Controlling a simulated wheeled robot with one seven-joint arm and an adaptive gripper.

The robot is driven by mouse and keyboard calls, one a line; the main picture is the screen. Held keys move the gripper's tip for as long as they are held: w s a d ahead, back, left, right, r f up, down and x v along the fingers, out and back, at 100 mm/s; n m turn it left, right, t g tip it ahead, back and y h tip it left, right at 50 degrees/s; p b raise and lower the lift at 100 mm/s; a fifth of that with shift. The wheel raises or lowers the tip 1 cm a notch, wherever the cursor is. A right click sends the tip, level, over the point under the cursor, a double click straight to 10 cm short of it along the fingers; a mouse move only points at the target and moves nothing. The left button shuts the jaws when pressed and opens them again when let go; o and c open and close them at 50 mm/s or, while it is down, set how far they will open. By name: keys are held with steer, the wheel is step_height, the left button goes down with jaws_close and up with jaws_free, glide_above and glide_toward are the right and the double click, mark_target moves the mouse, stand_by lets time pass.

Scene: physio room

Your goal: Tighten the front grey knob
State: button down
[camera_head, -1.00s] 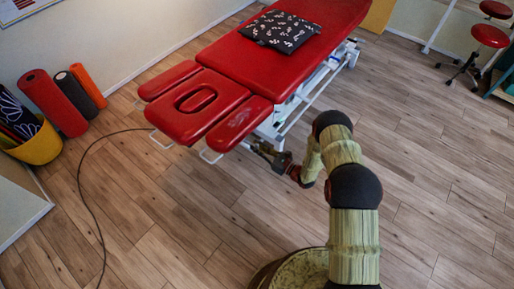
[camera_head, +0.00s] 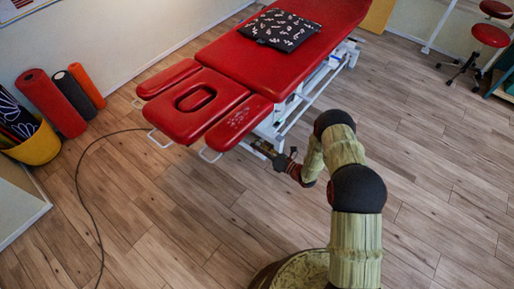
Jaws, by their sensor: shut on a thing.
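The red treatment table (camera_head: 285,55) stands at the top middle on a white frame, with a headrest (camera_head: 197,98) that has an oval opening. My gripper (camera_head: 268,150) is at the table's near end, below the right armrest pad (camera_head: 238,121), reaching in from the right. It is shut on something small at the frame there. I take this to be the front grey knob, but the knob itself is hidden by the fingers and too small to make out.
A patterned dark cushion (camera_head: 279,30) lies on the table. A cable (camera_head: 84,205) runs over the floor at the left. Rolled mats (camera_head: 54,103) and a yellow bin (camera_head: 38,147) stand by the left wall. Red stools (camera_head: 489,36) stand at the upper right. The wooden floor (camera_head: 440,190) at the right is clear.

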steer(key=m, duration=0.5)
steer(key=shift+w+d+f+m+b, duration=0.1)
steer(key=shift+m+b, duration=0.2)
steer(key=shift+b, duration=0.1)
steer(key=m, duration=0.5)
steer(key=shift+f, duration=0.1)
steer(key=c, duration=1.9)
jaws_free()
steer(key=v, duration=1.2)
